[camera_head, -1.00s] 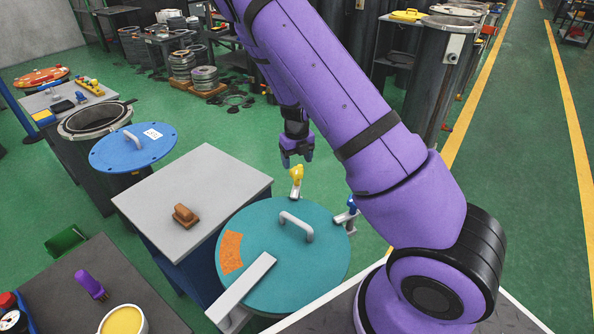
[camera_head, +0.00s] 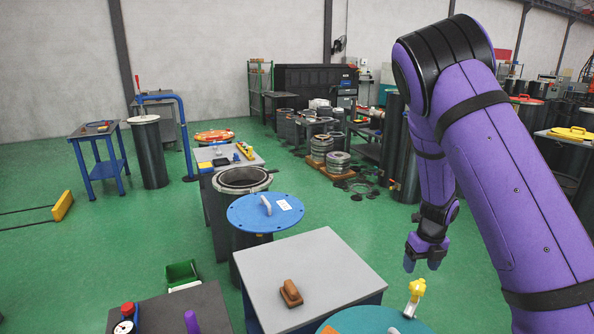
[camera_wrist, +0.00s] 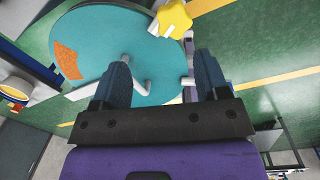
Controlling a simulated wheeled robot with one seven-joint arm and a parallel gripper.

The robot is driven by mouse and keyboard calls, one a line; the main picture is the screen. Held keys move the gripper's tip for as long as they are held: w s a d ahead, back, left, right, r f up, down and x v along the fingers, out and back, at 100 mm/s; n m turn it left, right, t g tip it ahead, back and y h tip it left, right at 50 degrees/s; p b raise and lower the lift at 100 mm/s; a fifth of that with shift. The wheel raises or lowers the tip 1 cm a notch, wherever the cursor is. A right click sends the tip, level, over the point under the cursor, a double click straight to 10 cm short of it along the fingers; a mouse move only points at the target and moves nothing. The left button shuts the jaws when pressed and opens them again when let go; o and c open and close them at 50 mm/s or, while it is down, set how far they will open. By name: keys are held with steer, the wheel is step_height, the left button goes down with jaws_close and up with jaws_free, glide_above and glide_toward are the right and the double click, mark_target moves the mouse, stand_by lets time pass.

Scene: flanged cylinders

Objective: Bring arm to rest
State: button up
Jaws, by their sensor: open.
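My purple arm comes down from the right in the head view. My gripper (camera_head: 423,262) hangs pointing down, with nothing between its fingers. In the wrist view its two blue fingers (camera_wrist: 162,82) stand apart. Below it is a cylinder with a teal lid (camera_head: 372,321), cut off by the lower edge of the head view. The wrist view shows more of the teal lid (camera_wrist: 85,40), with a handle, an orange patch and a yellow-headed clamp (camera_wrist: 174,18). The yellow clamp (camera_head: 415,291) shows just below my gripper in the head view, apart from it.
A grey-topped table (camera_head: 325,262) with a brown handled block (camera_head: 291,293) stands left of my gripper. A dark table (camera_head: 180,311) is at lower left. Green floor is free farther left.

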steer(key=s+a+r+n+t+y, duration=0.1)
steer(key=s+a+r+n, duration=0.1)
steer(key=s+r+n, duration=0.35)
steer(key=s+a+r+n+y, duration=0.1)
steer(key=s+a+r+n, duration=0.1)
steer(key=r+n, duration=0.6)
steer(key=s+a+r+n+t+y, duration=0.15)
steer(key=s+r+n, duration=0.25)
steer(key=r, duration=0.6)
steer(key=s+r+n+h, duration=0.1)
steer(key=s+r+n, duration=0.2)
steer(key=s+n, duration=0.2)
steer(key=s+a+r+n+t+h, duration=0.1)
steer(key=s+r+n, duration=0.3)
steer(key=s+n, duration=0.2)
steer(key=s+r+n+t+h, duration=0.1)
steer(key=s+r+n+h, duration=0.1)
steer(key=s+n, duration=0.4)
steer(key=shift+s+a+r, duration=0.15)
steer(key=shift+s+r, duration=0.5)
steer(key=shift+s, duration=0.6)
steer(key=shift+n+t, duration=0.25)
